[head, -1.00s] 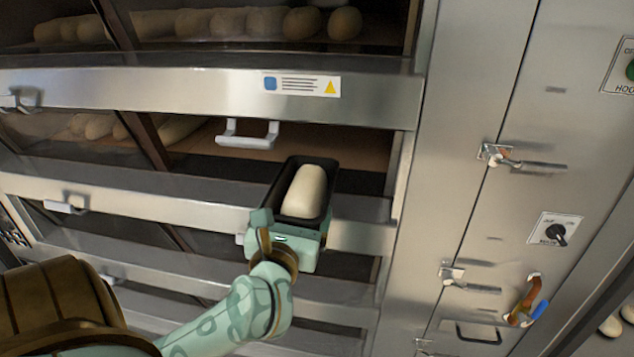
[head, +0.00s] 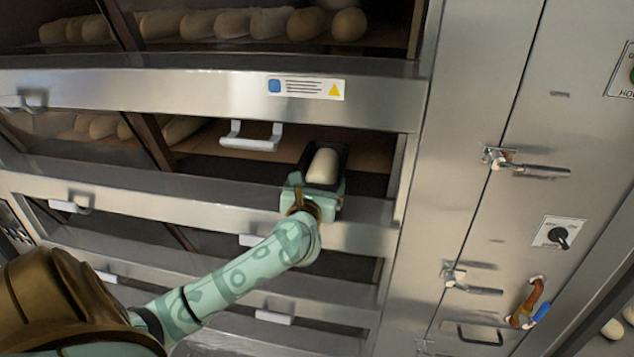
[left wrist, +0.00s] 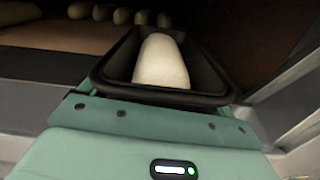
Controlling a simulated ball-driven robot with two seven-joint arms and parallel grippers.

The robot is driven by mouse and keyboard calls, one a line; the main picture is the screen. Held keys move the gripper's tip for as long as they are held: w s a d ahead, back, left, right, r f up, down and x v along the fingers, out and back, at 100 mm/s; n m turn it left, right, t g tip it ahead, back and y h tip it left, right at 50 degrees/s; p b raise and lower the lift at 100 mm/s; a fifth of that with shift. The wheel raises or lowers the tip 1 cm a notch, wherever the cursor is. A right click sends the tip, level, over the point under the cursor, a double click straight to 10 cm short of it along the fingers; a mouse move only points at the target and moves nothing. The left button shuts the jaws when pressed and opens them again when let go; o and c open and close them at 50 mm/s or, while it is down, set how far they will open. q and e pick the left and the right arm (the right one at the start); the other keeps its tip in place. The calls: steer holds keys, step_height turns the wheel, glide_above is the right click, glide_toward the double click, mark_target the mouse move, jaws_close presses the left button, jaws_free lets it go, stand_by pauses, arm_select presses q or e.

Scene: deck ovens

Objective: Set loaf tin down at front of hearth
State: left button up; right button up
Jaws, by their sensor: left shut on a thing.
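The loaf tin (head: 341,157) is dark and holds a pale dough loaf (head: 323,167). My left gripper (head: 316,188) is shut on the tin's near end and holds it in the open mouth of the second deck. In the left wrist view, the tin (left wrist: 222,88) and its dough (left wrist: 161,62) lie just beyond the gripper body. The fingers are hidden there. The brown hearth (head: 285,150) shows behind and left of the tin; it also shows in the left wrist view (left wrist: 45,42). I cannot tell whether the tin touches the hearth. My right gripper is not in view.
A white handle (head: 250,143) hangs at the top of the opening, left of the tin. Several loaves sit deeper on the left, and several (head: 240,24) on the deck above. The steel side post (head: 408,165) bounds the opening on the right.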

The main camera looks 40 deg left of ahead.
arm_select(q)
steer(key=o, duration=1.1)
steer(key=shift+f, duration=0.1)
steer(key=shift+c, duration=0.2)
steer(key=shift+s+d, duration=0.1)
steer(key=b+v, duration=0.2)
steer(key=v, duration=0.9)
steer(key=shift+s+d, duration=0.15)
steer(key=shift+s, duration=0.2)
